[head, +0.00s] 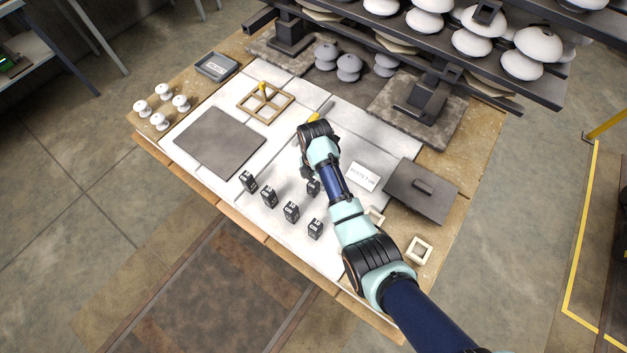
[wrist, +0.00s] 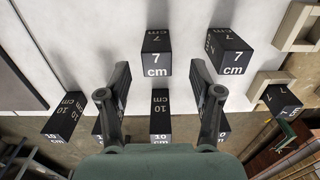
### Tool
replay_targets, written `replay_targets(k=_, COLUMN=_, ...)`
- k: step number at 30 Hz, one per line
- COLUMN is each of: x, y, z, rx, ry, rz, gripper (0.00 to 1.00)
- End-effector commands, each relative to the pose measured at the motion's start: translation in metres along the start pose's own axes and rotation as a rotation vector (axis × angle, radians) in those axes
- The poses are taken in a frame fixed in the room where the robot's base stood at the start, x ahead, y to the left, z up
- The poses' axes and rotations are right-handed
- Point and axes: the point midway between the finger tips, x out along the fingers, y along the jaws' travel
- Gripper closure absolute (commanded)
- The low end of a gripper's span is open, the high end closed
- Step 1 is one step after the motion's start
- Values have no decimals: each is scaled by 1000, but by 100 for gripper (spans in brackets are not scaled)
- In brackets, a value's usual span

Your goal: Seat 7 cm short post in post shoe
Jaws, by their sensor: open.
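Two black posts marked "7 cm" stand on the white table top in the wrist view, a middle one (wrist: 156,55) and a right one (wrist: 230,52). A third black post marked 7 (wrist: 284,102) is at the right, beside or in a beige square shoe (wrist: 262,86); I cannot tell which. Another beige square shoe (wrist: 297,22) is at the upper right. My gripper (wrist: 160,68) is open and empty, with the middle post between and beyond its fingertips. In the head view one post (head: 313,187) shows by my gripper, and one shoe (head: 419,250) is clear of my arm.
A row of black posts (head: 269,197) stands near the front edge; the wrist view shows "10 cm" posts (wrist: 160,117) there, partly behind my fingers. A grey plate (head: 220,142), wooden frame (head: 265,102) and handled dark plate (head: 422,190) lie around. A rack with white insulators (head: 472,42) rises behind.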

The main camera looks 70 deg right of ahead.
Motion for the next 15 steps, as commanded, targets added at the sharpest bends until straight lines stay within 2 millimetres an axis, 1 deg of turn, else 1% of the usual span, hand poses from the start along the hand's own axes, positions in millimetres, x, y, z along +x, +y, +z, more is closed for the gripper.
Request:
replay_targets(k=1, x=14, y=2, z=-1, rx=-1, ry=1, rz=-2, gripper=35)
replay_targets(k=3, x=25, y=2, z=-1, rx=0, ry=1, rz=-1, gripper=35)
replay_targets(k=5, x=32, y=2, z=-1, rx=0, ry=1, rz=-1, gripper=35)
replay_targets(k=7, x=35, y=2, z=-1, rx=0, ry=0, rz=0, gripper=35)
replay_targets(k=13, x=35, y=2, z=-1, rx=0, ry=0, rz=1, gripper=35)
replay_targets(k=15, x=35, y=2, z=-1, rx=0, ry=0, rz=1, gripper=47)
